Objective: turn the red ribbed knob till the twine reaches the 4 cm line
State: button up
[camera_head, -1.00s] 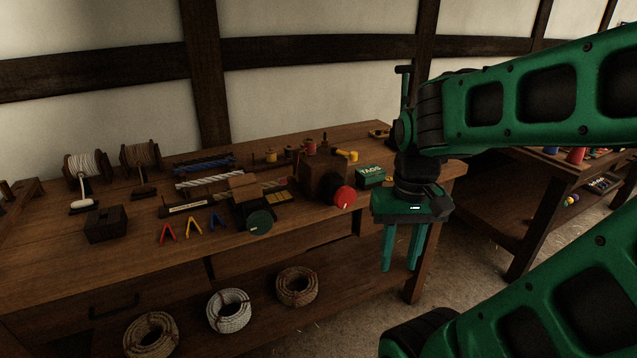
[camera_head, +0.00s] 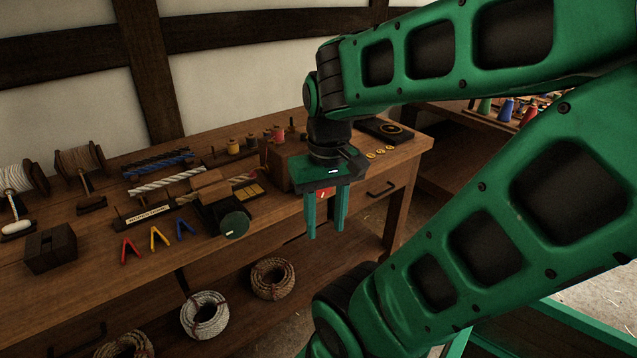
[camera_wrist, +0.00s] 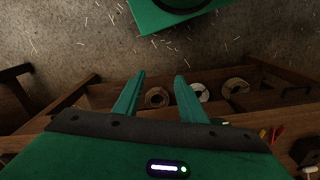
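The red knob (camera_head: 323,193) shows only in part in the head view, behind my gripper, at the front of a brown wooden block (camera_head: 278,170) on the bench. Its ribs cannot be made out. My gripper (camera_head: 326,234) points down in front of the knob, its two green fingers apart with nothing between them. I cannot tell the gap between the gripper and the knob. In the wrist view, my gripper (camera_wrist: 160,76) is also open and empty, and the knob does not show. The twine and the 4 cm line cannot be made out.
A dark green knob (camera_head: 234,224) sits on a device left of the block. Coloured V-shaped pieces (camera_head: 157,238) and a dark box (camera_head: 50,249) lie further left. Rope coils (camera_head: 271,279) rest on the shelf below. The floor before the bench is open.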

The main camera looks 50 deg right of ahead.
jog(key=w+d+r+n, duration=0.1)
jog(key=w+d+n, duration=0.3)
jog(key=n, duration=0.3)
jog(key=w+d+r+n, duration=0.2)
jog(key=w+d+n, duration=0.3)
jog(key=d+n, duration=0.1)
jog(key=w+d+r+n, duration=0.2)
jog(key=w+d+n, duration=0.2)
jog(key=d+n, duration=0.2)
jog(key=shift+w+n, duration=0.3)
jog(key=shift+n, duration=0.6)
jog(key=shift+f, duration=0.4)
notch_tip(320, 180, down, 10)
jog(key=shift+r, duration=0.1)
grip_shut()
